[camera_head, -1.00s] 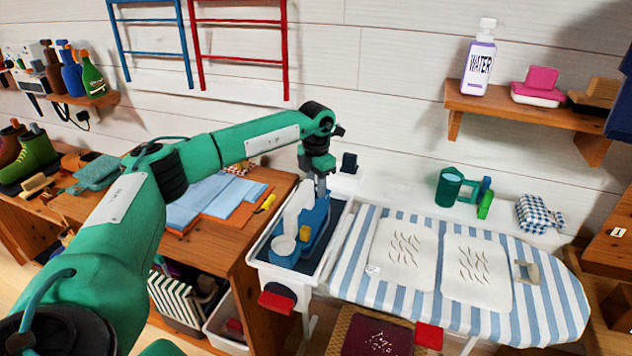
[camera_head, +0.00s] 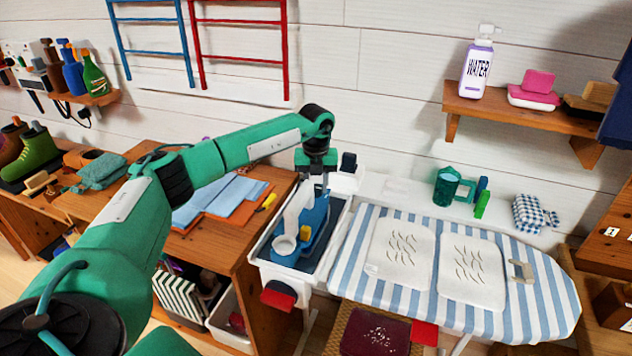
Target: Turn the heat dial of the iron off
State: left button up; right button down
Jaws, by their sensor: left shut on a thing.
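The iron (camera_head: 315,222), with a blue body and a pale handle part, sits in the white-rimmed tray (camera_head: 346,222) at the left end of the ironing board (camera_head: 350,262). A small yellow part (camera_head: 305,233) shows on its side and a pale round part (camera_head: 284,246) at its near end. My left gripper (camera_head: 325,190) points down at the iron's far end and is shut on a part of it. The fingers cover what they hold, so I cannot tell whether it is the heat dial. My right gripper is out of view.
Folded blue and orange cloths (camera_head: 240,195) lie on the wooden bench to the left. A green cup (camera_head: 446,186) and a checked cloth bundle (camera_head: 533,214) stand behind the board. Pale cloths (camera_head: 472,272) lie on the board.

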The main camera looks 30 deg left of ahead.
pick_arm(q)
jog(key=n+p, duration=0.1)
jog(key=n, duration=0.2)
jog(key=shift+r+n, duration=0.15)
jog(key=shift+n, duration=0.25)
jog(key=n+p, duration=0.1)
jog(key=n, duration=0.1)
jog(key=shift+n, duration=0.3)
jog(key=n+p, duration=0.2)
jog(key=n, duration=0.3)
jog(key=shift+n, duration=0.3)
jog(key=n+p, duration=0.1)
jog(key=n, duration=0.3)
jog(key=shift+n+p, duration=0.6)
jog(key=shift+n, duration=0.4)
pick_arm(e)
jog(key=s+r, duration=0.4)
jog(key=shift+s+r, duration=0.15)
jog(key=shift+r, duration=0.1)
pick_arm(q)
jog(key=shift+n, duration=0.3)
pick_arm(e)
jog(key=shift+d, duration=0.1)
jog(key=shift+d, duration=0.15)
pick_arm(q)
jog(key=o, duration=0.7)
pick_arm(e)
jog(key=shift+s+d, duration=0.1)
